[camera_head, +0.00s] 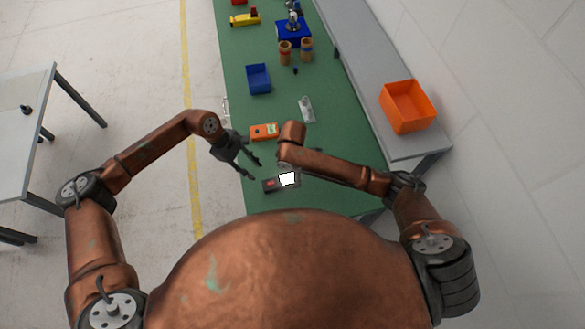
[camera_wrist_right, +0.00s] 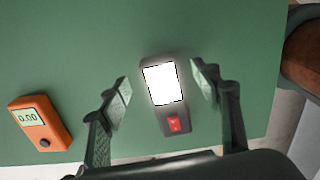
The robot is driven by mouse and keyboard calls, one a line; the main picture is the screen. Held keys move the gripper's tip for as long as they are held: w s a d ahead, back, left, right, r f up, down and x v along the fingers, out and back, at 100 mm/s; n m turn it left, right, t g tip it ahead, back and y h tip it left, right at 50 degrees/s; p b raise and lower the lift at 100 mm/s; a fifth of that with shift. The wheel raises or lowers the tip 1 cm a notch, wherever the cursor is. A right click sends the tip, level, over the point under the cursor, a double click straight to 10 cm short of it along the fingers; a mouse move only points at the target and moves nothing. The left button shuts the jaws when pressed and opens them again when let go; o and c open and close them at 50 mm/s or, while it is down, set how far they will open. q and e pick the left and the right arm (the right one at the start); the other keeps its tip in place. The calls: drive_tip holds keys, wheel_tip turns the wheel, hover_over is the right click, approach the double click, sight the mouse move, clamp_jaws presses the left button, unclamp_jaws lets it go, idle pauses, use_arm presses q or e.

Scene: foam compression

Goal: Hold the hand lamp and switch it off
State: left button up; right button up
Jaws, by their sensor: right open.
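The hand lamp (camera_head: 288,179) lies flat on the green table near its front end, with a dark body and a bright white lit panel. In the right wrist view the lamp (camera_wrist_right: 163,86) shows its red switch (camera_wrist_right: 174,124) on the end nearer to my wrist. My right gripper (camera_wrist_right: 161,78) is open above the lamp, one finger on each side, with nothing between them visibly gripped. In the head view my right arm mostly hides that gripper. My left gripper (camera_head: 254,170) has its fingers apart, empty, to the left of the lamp.
An orange meter (camera_wrist_right: 42,122) reading 0.00 lies left of the lamp in the wrist view. Further along the green table (camera_head: 240,108) are a grey-white device (camera_head: 307,109), a blue bin (camera_head: 258,78) and brown cylinders. An orange crate (camera_head: 407,106) stands on the grey side bench.

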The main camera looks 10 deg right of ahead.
drive_tip(key=shift+f, duration=1.7)
drive_tip(key=shift+c, duration=0.5)
